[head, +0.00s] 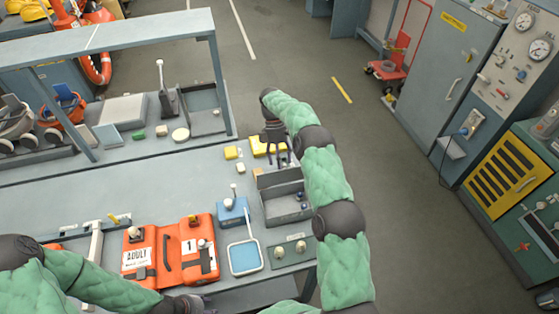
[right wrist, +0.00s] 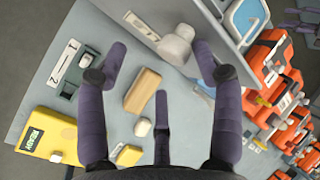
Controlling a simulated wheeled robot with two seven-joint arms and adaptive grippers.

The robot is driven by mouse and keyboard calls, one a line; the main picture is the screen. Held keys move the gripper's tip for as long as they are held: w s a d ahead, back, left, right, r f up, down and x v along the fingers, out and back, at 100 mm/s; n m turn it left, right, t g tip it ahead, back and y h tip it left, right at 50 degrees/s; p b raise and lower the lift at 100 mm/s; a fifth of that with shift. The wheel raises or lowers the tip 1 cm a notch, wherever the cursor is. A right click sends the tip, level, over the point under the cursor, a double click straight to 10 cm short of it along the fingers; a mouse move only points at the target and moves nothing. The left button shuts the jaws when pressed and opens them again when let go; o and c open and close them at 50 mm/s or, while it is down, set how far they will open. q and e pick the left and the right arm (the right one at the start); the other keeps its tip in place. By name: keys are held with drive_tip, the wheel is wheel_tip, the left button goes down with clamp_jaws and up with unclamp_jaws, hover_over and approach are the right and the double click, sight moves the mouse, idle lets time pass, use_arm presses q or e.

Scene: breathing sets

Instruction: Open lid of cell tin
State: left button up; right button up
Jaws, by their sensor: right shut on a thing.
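The cell tin (head: 287,207) is a grey open-topped box on the bench, with a few small dark items inside. Its lid (head: 280,178) stands raised at the far side of the tin. My right gripper (head: 276,150) is just behind the lid. In the right wrist view my right gripper (right wrist: 160,70) has its fingers spread around the lid's edge, and a pale rounded knob (right wrist: 175,45) is beside one fingertip. The exact contact is hard to see. My left gripper (head: 185,304) is at the bottom edge, partly cut off, its fingers unclear.
A tan block (right wrist: 142,92) and a yellow box (right wrist: 45,135) lie on the bench beyond the tin. A blue-lined tray (head: 244,257), a blue box (head: 232,212) and orange cases (head: 170,250) stand left of it. A grey shelf frame (head: 110,40) rises at the back left.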

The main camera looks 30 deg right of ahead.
wheel_tip(320, 180, up, 10)
idle(0.5)
idle(0.4)
